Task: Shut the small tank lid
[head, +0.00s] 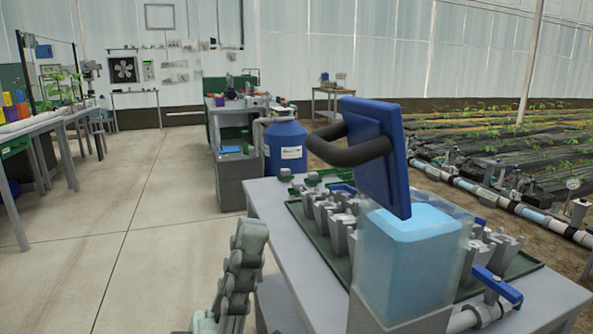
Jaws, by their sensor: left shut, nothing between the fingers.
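The small tank (368,270) is a clear box with light blue liquid inside, near the front of the grey bench. Its blue lid (383,155) stands open, about upright and tilted slightly, above the tank's rim. A thick black handle (350,150) sticks out from the lid's left face. The lid hides part of the tank's far rim and the hinge cannot be made out. My left gripper (251,233) rises from the bottom edge, left of the tank and apart from it, lower than the lid. It is shut and empty. My right gripper is not in view.
A dark tray (312,236) with several grey pots stands behind the tank on the bench (288,222). A blue-handled valve (497,285) and pipe sit at the tank's lower right. A blue drum (286,146) stands behind. The floor at left is clear.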

